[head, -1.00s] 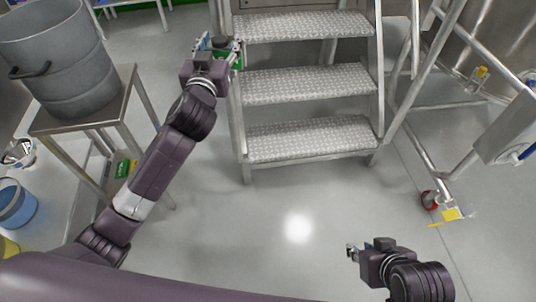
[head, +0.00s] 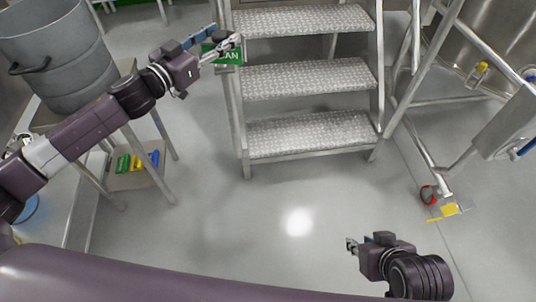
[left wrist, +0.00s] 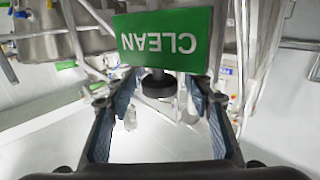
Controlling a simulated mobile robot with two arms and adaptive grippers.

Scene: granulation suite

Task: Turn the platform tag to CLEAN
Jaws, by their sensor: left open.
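The platform tag (head: 224,56) is a green plate on the left post of the steps, with its white lettering partly covered by my left gripper in the head view. In the left wrist view the tag (left wrist: 165,42) reads CLEAN, upside down in that picture. A round black knob (left wrist: 158,84) shows just below the tag, between the fingertips. My left gripper (head: 224,40) is at the tag, its fingers open on either side of the knob; I cannot tell whether they touch anything. My right gripper (head: 351,246) is low over the floor, away from the tag; its opening is unclear.
Metal steps (head: 308,78) stand right of the tag. A steel table (head: 128,140) with a grey drum (head: 62,60) stands at the left, near my left arm. Railings and a red-wheeled caster (head: 428,194) are at the right. The middle floor is clear.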

